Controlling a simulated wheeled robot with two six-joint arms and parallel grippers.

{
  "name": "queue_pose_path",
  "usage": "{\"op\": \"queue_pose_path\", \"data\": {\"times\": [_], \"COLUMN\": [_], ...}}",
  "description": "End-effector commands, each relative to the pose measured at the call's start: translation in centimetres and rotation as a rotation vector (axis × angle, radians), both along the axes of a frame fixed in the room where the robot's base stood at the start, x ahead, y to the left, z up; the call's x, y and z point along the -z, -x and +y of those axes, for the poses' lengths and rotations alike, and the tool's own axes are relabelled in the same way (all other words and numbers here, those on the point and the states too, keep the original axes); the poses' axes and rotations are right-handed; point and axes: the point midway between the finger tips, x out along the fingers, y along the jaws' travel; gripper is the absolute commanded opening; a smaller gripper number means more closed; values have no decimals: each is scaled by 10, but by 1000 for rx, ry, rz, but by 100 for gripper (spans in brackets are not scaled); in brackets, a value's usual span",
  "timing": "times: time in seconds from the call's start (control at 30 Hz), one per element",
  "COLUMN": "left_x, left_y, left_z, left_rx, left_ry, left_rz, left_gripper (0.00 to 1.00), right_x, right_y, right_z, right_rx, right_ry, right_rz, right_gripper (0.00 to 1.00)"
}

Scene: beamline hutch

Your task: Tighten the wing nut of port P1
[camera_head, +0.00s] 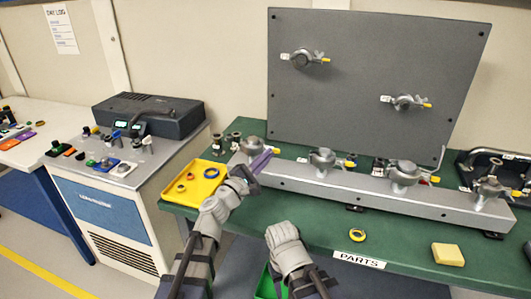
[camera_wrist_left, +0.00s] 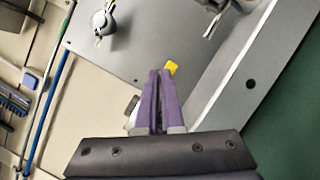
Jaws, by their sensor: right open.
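My left gripper (camera_head: 262,161) is at the leftmost port (camera_head: 250,147) on the grey rail; its purple fingers cover part of that port. In the left wrist view the fingers (camera_wrist_left: 160,75) are close together, with nothing visible between them. A yellow wing tip (camera_wrist_left: 172,68) shows right at the fingertips, just to their right; I cannot tell whether they touch. The rest of that wing nut is hidden. The port labels are too small to read, so I cannot confirm which is P1. My right gripper (camera_head: 283,238) is lower, in front of the table edge, its fingers mostly hidden.
More ports with wing nuts stand along the rail (camera_head: 330,187) and on the upright grey panel (camera_head: 370,60). A yellow tray (camera_head: 170,193) with rings lies at left.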

Motion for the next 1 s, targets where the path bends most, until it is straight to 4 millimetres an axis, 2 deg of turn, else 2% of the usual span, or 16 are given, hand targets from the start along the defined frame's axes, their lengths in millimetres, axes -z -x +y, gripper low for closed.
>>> {"op": "queue_pose_path", "data": {"times": [0.03,1.0], "left_x": [-4,3], "left_y": [0,2], "left_z": [0,-2], "left_rx": [1,5], "left_ry": [-43,-895], "left_rz": [-15,-294], "left_gripper": [0,0], "right_x": [-7,-73], "right_y": [0,0], "right_z": [0,0], "right_rx": [0,1], "right_ry": [0,0], "right_rz": [0,0], "right_gripper": [50,50]}}
